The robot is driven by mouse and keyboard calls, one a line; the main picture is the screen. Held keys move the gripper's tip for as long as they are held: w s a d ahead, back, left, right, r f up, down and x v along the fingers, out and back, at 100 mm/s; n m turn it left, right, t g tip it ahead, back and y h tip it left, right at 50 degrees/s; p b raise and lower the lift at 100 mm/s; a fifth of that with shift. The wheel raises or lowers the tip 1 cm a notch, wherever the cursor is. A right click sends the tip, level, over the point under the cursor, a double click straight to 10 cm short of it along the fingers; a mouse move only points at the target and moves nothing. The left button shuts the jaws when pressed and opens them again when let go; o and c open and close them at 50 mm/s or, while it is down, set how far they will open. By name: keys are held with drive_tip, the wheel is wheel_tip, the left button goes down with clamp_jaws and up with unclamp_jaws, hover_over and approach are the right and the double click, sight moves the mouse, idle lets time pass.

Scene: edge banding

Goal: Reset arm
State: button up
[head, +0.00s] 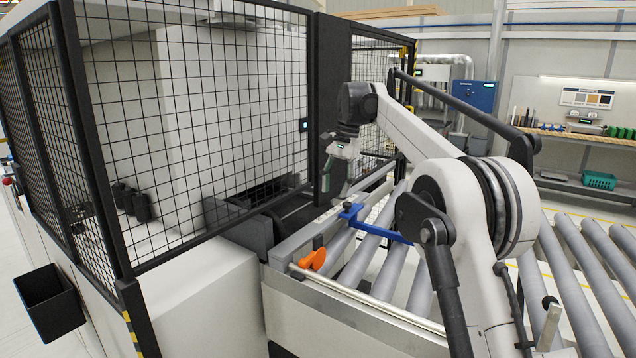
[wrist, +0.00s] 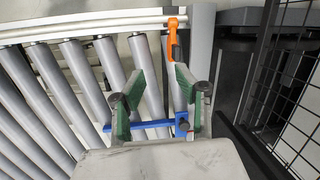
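My gripper (wrist: 158,85) shows in the wrist view with its two green-lined fingers spread apart and nothing between them. In the head view my gripper (head: 334,172) hangs from the end of my arm above the near end of the roller conveyor, beside the mesh cage. My arm is raised and bent over the conveyor.
A blue clamp bar (head: 375,228) lies across the conveyor rollers (head: 393,270); it also shows below my fingers in the wrist view (wrist: 152,126). A black mesh cage (head: 190,110) stands close to my gripper.

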drive_tip(key=s+d+r+n+t+h, duration=0.1)
drive_tip(key=s+d+r+t, duration=0.3)
drive_tip(key=s, duration=0.7)
drive_tip(key=s+d+r+n, duration=0.2)
drive_tip(key=s+d, duration=0.3)
drive_tip(key=s, duration=0.6)
drive_tip(key=s+d+f+n+t, duration=0.1)
drive_tip(key=s+d+f+t, duration=0.1)
drive_tip(key=s+f, duration=0.6)
drive_tip(key=s+d+f+n+t+h, duration=0.1)
drive_tip(key=s+d+f, duration=0.3)
drive_tip(key=s+f, duration=0.5)
drive_tip(key=s+t, duration=0.1)
drive_tip(key=s, duration=0.7)
drive_tip(key=shift+s+d, duration=0.15)
